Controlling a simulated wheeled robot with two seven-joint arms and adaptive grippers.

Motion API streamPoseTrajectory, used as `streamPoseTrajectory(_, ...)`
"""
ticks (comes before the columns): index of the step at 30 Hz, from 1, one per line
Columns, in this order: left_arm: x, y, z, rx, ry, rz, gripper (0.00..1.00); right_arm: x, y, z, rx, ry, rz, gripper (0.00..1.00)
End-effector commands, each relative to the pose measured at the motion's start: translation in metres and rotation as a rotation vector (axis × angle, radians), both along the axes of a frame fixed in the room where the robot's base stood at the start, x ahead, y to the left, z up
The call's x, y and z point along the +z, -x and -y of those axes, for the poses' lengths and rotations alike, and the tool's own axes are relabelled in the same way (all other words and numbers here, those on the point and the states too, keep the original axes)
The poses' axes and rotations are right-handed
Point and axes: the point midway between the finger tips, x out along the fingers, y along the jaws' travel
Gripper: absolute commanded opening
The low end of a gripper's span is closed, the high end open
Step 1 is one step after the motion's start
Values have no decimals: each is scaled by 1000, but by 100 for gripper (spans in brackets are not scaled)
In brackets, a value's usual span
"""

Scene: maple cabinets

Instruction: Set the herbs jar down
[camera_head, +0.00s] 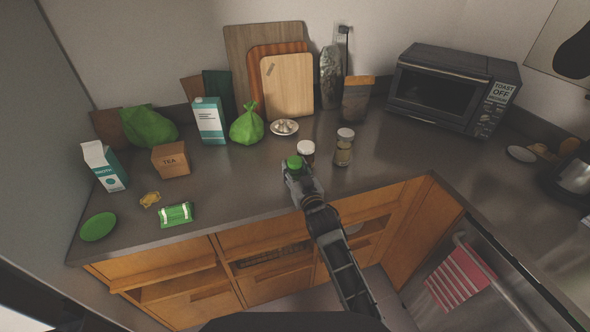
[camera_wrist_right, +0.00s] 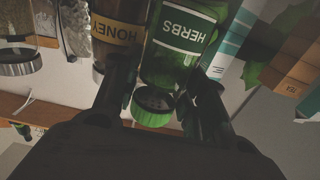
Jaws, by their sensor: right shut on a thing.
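The herbs jar is green glass with a green lid (camera_head: 294,162). Its HERBS label (camera_wrist_right: 186,38) reads upside down in the right wrist view. My right gripper (camera_head: 296,174) is shut around the jar, with a finger on each side of it. The lid faces up in the head view, near the counter's front middle. The jar's base is hidden, so I cannot tell whether it touches the counter (camera_head: 240,175). My left gripper is not in view.
A honey jar (camera_head: 306,148) stands close behind the herbs jar; its label shows in the wrist view (camera_wrist_right: 118,30). Another jar (camera_head: 343,152) stands to the right. A tea box (camera_head: 171,160) and green packet (camera_head: 176,214) are left. Counter right of the jars is clear.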

Motion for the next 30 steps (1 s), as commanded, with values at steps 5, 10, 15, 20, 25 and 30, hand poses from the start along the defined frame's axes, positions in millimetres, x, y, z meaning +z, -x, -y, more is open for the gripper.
streamPoseTrajectory(5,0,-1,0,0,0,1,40,1,0,0,0,-1,2,13)
streamPoseTrajectory(10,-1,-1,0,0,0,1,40,-1,0,0,0,-1,2,13)
streamPoseTrajectory(15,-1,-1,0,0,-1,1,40,-2,0,0,0,0,0,55)
streamPoseTrajectory(20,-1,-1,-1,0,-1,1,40,-2,0,0,0,1,0,64)
streamPoseTrajectory(25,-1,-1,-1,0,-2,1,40,-2,0,0,0,1,0,64)
streamPoseTrajectory(30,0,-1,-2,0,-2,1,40,0,0,0,0,1,1,64)
